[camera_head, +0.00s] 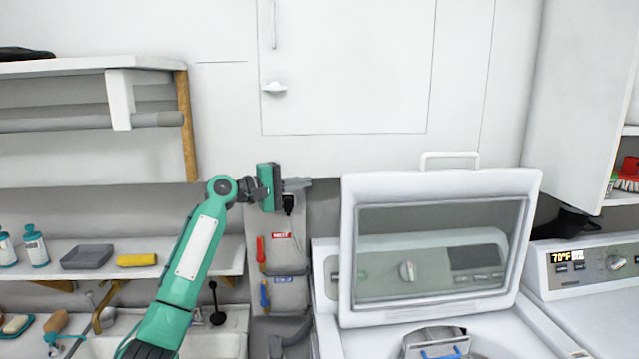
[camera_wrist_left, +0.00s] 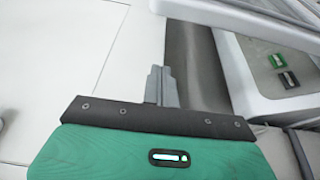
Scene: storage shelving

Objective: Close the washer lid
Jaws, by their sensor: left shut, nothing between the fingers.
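The washer lid (camera_head: 441,187) stands raised and open on the white washer (camera_head: 325,284). It has a pale frame, a large window and a handle (camera_head: 450,155) on its upper edge. The washer's control knob shows through the window. My left gripper (camera_head: 308,184) is shut and empty, pointing right, to the left of the lid and apart from it. In the left wrist view its closed fingers (camera_wrist_left: 161,87) reach past the dark mount, and part of the washer with its lid shows at the upper right. My right gripper is not in view.
A second machine with a lit display (camera_head: 567,257) stands at the right. A shelf (camera_head: 125,262) with bottles, a grey tray and a yellow item (camera_head: 136,260) is at the left, above a sink (camera_head: 225,335). A white cabinet (camera_head: 350,70) hangs above. Hanging tools are behind my left arm.

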